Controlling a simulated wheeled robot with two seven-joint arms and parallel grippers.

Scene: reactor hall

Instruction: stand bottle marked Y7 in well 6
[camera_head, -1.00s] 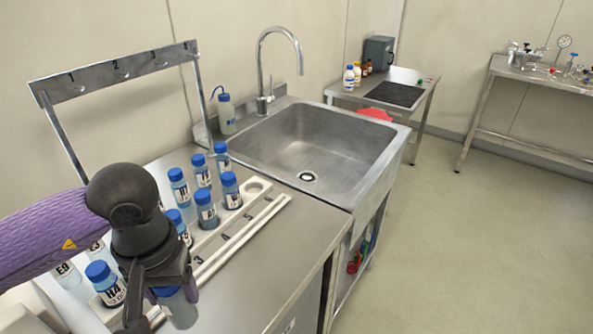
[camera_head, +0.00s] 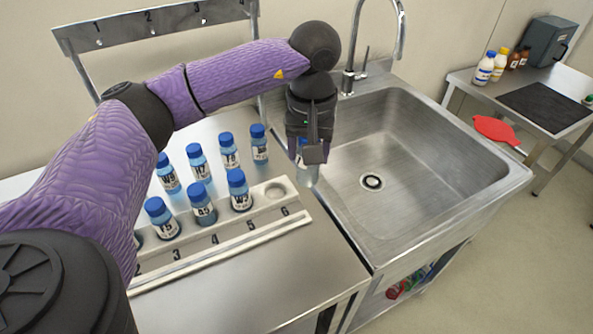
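My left gripper (camera_head: 312,150) points down beside the sink's left rim, to the right of and behind well 6. It is shut on a clear, bluish bottle (camera_head: 308,174), mostly hidden behind the fingers; its label cannot be read, so I cannot tell whether it is Y7. The white rack (camera_head: 222,238) has numbers along its front. Well 6 (camera_head: 275,191), at its right end, is an empty round hole. My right gripper is not in view.
Blue-capped bottles (camera_head: 229,151) stand in a row on the counter behind the rack. The steel sink (camera_head: 415,190) is on the right. A tap (camera_head: 352,60) rises behind it, and a numbered hook rail (camera_head: 150,22) stands at the back left. The counter front is clear.

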